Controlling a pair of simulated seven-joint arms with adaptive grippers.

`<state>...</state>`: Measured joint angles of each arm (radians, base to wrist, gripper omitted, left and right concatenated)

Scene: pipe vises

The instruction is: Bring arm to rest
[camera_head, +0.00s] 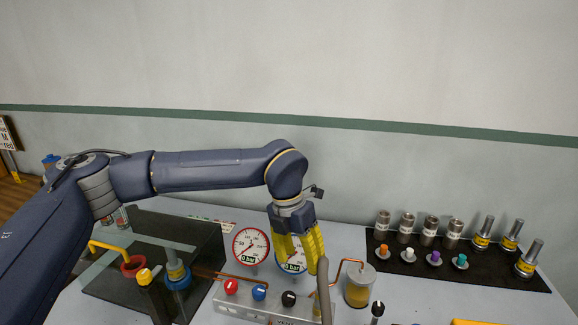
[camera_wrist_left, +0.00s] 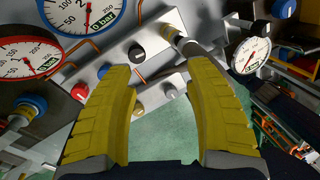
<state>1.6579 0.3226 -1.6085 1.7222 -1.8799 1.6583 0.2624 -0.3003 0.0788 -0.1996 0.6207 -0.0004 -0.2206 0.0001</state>
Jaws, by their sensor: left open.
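My left arm reaches across from the left, and its gripper (camera_head: 300,262) hangs with yellow fingers pointing down over the valve panel (camera_head: 262,308). It partly covers the right-hand pressure gauge (camera_head: 291,268). In the left wrist view the two fingers of the gripper (camera_wrist_left: 157,72) are spread apart, with nothing held between them. The panel and its knobs show beyond the fingers there. My right gripper is not in view.
A white gauge with a red rim (camera_head: 251,246) stands left of the gripper. A dark mat (camera_head: 400,270) with metal cylinders and coloured plugs lies at the right. A dark box (camera_head: 200,238) with red and blue fittings in front stands at the left. The air above the bench is clear.

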